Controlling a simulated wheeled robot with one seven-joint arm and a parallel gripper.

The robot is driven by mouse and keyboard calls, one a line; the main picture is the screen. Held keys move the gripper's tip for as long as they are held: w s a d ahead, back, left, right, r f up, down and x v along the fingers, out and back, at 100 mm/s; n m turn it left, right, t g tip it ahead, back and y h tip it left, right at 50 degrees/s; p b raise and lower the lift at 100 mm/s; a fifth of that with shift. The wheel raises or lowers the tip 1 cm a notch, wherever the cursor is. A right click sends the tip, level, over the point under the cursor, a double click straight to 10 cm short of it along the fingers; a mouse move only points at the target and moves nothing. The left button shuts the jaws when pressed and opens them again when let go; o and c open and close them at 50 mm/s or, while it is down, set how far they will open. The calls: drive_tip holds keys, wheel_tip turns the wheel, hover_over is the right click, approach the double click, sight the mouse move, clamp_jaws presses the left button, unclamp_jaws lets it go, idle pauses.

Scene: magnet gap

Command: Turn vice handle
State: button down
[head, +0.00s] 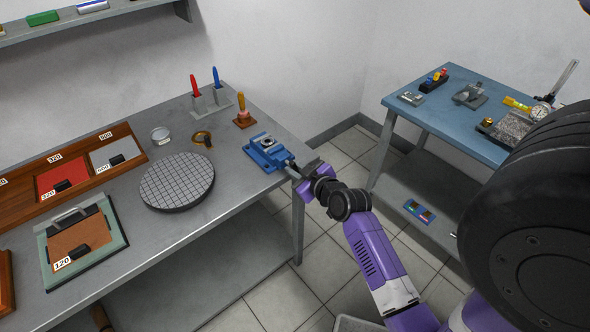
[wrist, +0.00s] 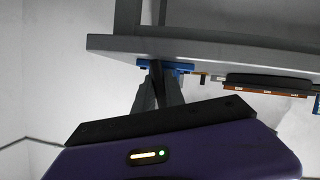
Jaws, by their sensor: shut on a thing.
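The blue vice (head: 266,152) sits at the right edge of the grey workbench, with a round metal part between its jaws. Its screw end and handle (head: 291,168) point out over the bench edge toward my arm. My gripper (head: 300,172) is at that end, shut on the vice handle; the fingers hide most of the handle. In the wrist view, my gripper (wrist: 158,80) shows its two fingers close together around a dark part in front of the blue vice (wrist: 178,67), at the bench edge.
On the grey workbench (head: 225,190) are a round gridded plate (head: 177,181), a brass ring (head: 202,138), a wooden-handled tool (head: 242,108) and sanding boards. A blue table (head: 450,95) with small tools stands to the right. Open tiled floor lies between.

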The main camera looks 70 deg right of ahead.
drive_tip(key=m+y+b, duration=0.1)
drive_tip(key=m, duration=0.1)
drive_tip(key=m+t+y+b, duration=0.1)
drive_tip(key=m, duration=0.1)
drive_tip(key=shift+f+y, duration=0.1)
drive_tip(key=shift+y, duration=0.2)
drive_tip(key=m+t+y+b, duration=0.2)
drive_tip(key=m, duration=0.2)
idle(0.3)
drive_tip(key=shift+m+t, duration=0.3)
drive_tip(key=c, duration=1.4)
unclamp_jaws()
drive_tip(key=shift+s, duration=0.1)
drive_tip(key=b+v, duration=0.1)
drive_tip(key=v, duration=0.6)
drive_tip(key=shift+s, duration=0.3)
drive_tip(key=shift+a, duration=0.1)
